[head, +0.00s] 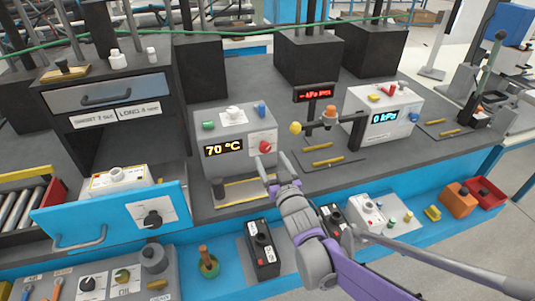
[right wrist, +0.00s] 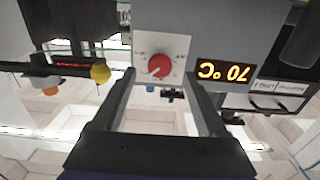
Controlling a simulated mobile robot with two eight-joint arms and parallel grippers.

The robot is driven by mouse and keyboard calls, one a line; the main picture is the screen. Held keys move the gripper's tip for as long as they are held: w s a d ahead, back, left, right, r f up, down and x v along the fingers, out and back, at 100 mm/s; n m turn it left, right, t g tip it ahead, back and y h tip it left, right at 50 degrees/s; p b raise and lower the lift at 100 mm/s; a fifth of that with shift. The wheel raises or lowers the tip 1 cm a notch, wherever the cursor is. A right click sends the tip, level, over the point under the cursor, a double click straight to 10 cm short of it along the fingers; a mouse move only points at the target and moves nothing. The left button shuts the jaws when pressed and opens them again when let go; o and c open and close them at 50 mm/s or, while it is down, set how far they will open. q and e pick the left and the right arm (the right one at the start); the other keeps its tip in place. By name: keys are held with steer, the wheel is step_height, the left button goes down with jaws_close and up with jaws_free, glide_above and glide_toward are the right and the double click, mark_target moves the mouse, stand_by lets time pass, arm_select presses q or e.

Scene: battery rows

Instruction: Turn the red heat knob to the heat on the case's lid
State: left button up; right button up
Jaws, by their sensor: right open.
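The red heat knob (head: 265,147) is on a white plate on the front of a grey box (head: 226,128) whose display reads 70 °C. In the right wrist view the red knob (right wrist: 159,66) has a pale pointer mark, and the display (right wrist: 223,72) appears upside down. My right gripper (head: 275,170) is just in front of and below the knob. In its wrist view its fingers (right wrist: 160,84) are spread, one on each side of the knob, with nothing held. Whether they reach around it is unclear. I cannot make out which thing is the case's lid. My left gripper is not in view.
A white box (head: 384,112) reading 0 kPa stands to the right, with a yellow ball (head: 295,128) on an arm between. A blue drawer (head: 115,222) stands open at left.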

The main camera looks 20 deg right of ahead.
mark_target(266, 150)
steer(key=shift+w, duration=1.85)
jaws_close()
steer(key=shift+m, duration=0.3)
steer(key=m, duration=0.3)
steer(key=shift+a+m, duration=0.1)
steer(key=shift+m, duration=0.2)
steer(key=shift+m+b, duration=0.3)
steer(key=shift+m, duration=2)
